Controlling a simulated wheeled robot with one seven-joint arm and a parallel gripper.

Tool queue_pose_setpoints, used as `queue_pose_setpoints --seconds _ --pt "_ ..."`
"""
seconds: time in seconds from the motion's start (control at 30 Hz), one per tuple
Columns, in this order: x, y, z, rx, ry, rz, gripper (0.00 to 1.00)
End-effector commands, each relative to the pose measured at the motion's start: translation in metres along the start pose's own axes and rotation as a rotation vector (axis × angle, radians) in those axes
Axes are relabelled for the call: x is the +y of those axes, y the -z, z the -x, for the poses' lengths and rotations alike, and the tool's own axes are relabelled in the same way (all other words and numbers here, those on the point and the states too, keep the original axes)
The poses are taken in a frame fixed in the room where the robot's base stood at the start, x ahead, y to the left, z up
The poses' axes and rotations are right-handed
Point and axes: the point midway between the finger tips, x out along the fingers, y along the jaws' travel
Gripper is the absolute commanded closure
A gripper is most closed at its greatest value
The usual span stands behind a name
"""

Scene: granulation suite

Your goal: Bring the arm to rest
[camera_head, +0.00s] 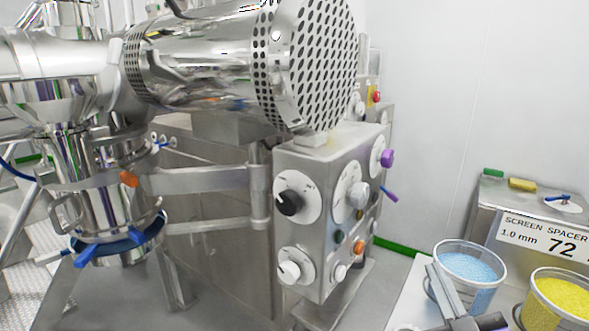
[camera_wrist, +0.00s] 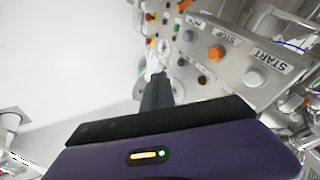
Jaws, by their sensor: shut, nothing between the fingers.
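My gripper (camera_head: 433,272) shows at the bottom right of the head view, its grey fingers pointing up and away in front of a tub of blue granules (camera_head: 468,268). In the wrist view my gripper (camera_wrist: 157,78) is shut, with its dark fingers together and nothing between them. Its purple body fills the bottom of that view. Beyond the fingertips is a control panel (camera_wrist: 222,62) with START and STOP labels, an orange knob and grey buttons. Most of my arm is out of the head view.
A steel machine with a perforated drum end (camera_head: 312,65) and a dial-covered control box (camera_head: 325,215) stands centre left. A tub of yellow granules (camera_head: 560,300) is at the bottom right. Behind it is a steel box (camera_head: 490,205) labelled SCREEN SPACER. The white wall above is bare.

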Motion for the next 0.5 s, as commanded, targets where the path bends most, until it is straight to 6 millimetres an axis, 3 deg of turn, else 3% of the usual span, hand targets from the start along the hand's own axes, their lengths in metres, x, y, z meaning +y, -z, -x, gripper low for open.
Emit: queue_pose_setpoints --seconds 0.3,0.5 --pt "-0.017 -0.035 0.102 -0.055 -0.06 -0.238 1.0" --pt "-0.031 -0.047 0.174 -0.107 -0.062 -0.347 1.0"
